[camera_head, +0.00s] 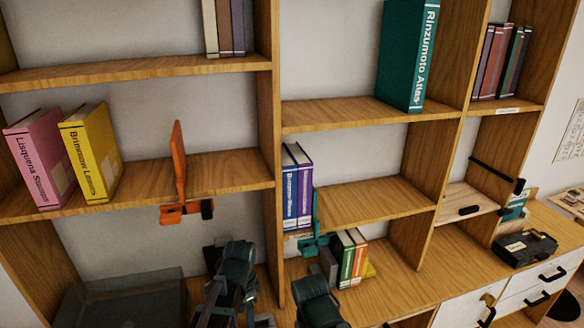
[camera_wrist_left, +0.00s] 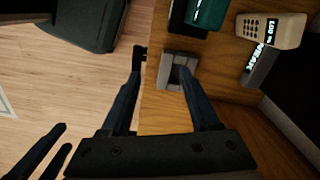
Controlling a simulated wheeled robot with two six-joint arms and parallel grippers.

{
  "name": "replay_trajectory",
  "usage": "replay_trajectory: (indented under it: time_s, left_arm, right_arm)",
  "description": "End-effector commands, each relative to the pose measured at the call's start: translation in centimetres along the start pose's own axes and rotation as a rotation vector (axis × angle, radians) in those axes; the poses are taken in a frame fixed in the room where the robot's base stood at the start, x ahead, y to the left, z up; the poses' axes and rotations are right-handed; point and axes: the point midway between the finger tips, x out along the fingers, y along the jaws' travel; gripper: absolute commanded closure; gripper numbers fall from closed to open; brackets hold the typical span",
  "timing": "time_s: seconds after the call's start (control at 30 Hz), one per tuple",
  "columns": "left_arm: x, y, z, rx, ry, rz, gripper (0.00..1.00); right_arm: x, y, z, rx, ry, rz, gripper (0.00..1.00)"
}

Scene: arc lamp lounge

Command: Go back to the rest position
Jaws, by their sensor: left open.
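My left gripper (camera_wrist_left: 162,62) is open in the left wrist view, its two dark fingers spread. A small grey square-framed object (camera_wrist_left: 177,68) on a wooden surface shows between and beyond the fingertips; I cannot tell whether they touch it. Two more dark fingers, which look like my right gripper (camera_wrist_left: 65,136), show apart at the lower left over the pale floor, with nothing between them. In the head view my dark arms rise at the bottom centre in front of the bookcase, and the fingertips are not clear.
The wooden bookcase (camera_head: 265,110) fills the head view. An orange bookend (camera_head: 179,165), a teal bookend (camera_head: 314,243) and books such as the yellow one (camera_head: 92,155) stand on its shelves. A black case (camera_head: 525,248) lies at right. A beige device (camera_wrist_left: 270,30) is near the left gripper.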

Motion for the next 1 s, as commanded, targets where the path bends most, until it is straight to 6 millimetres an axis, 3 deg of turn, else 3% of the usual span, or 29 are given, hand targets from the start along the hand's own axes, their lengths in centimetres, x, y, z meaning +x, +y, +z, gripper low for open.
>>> replay_trajectory:
  time_s: [0.4,0.5,0.67,1.0]
  left_arm:
    - [-0.1,10.0,-0.3,-0.501,-0.050,-0.035,0.38]
    - [-0.2,11.4,-0.1,-0.601,-0.056,-0.047,0.38]
    - [-0.2,12.4,-0.1,-0.679,-0.060,-0.056,0.38]
    - [-0.2,12.4,-0.1,-0.689,-0.060,-0.057,0.38]
  right_arm:
    - [0.0,0.0,0.0,0.000,0.000,0.000,0.50]
    - [0.0,0.0,0.0,0.000,0.000,0.000,0.50]
    - [0.0,0.0,0.0,0.000,0.000,0.000,0.50]
    - [0.0,0.0,0.0,0.000,0.000,0.000,0.50]
